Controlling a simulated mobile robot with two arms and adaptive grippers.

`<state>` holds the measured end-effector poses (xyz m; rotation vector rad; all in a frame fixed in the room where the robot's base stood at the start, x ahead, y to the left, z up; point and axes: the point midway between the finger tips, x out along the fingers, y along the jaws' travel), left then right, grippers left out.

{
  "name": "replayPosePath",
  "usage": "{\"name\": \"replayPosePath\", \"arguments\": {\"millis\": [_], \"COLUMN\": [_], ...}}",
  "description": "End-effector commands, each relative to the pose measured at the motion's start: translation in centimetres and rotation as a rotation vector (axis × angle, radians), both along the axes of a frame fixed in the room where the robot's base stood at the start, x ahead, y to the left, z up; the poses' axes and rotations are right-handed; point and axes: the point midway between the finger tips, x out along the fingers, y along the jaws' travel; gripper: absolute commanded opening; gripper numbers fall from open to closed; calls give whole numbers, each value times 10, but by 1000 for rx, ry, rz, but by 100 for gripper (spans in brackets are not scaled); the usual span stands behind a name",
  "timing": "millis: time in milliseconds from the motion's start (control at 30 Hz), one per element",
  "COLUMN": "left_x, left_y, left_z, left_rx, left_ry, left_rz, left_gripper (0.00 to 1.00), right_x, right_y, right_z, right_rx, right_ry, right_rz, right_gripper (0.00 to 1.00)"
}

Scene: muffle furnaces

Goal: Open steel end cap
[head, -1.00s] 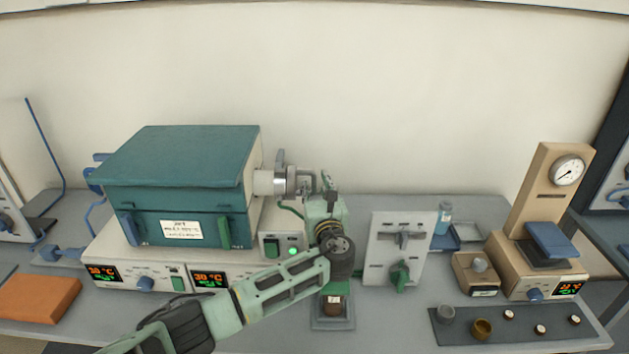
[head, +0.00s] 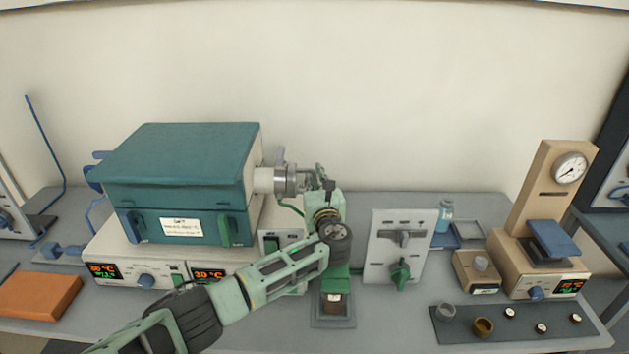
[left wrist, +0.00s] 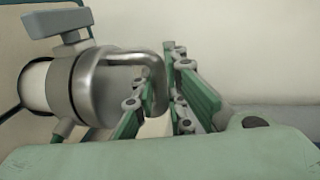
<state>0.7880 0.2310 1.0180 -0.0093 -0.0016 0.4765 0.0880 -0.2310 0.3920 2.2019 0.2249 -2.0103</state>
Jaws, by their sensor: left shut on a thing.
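The steel end cap (head: 288,181) closes the right end of the white tube that sticks out of the teal furnace (head: 190,170). In the left wrist view the round steel cap (left wrist: 98,88) shows a bent steel handle (left wrist: 152,68) on its face and a grey lever (left wrist: 56,23) on top. The cap sits against the white tube end. My left gripper (head: 317,181) is at the right of the cap. My right gripper is not in view.
A grey panel with a green knob (head: 385,258) stands right of my left arm. A beige press with a dial (head: 568,170) is at the far right, behind a dark mat (head: 465,335) with small cups. An orange block (head: 40,297) lies at the left.

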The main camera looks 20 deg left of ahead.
Motion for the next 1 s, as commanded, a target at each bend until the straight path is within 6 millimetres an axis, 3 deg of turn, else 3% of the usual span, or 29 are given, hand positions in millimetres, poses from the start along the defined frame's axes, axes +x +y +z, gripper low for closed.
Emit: {"name": "replayPosePath", "arguments": {"millis": [400, 700, 1000], "left_x": [0, 12, 13], "left_y": [-1, -43, -46], "left_z": [0, -1, 0], "left_rx": [0, -1, 1], "left_ry": [0, -2, 0], "left_rz": [0, -2, 0], "left_gripper": [0, 0, 0], "right_x": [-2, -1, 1], "right_y": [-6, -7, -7], "right_z": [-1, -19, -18], "right_rx": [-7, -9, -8], "right_ry": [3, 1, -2], "right_rz": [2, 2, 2], "right_gripper": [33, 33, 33]}}
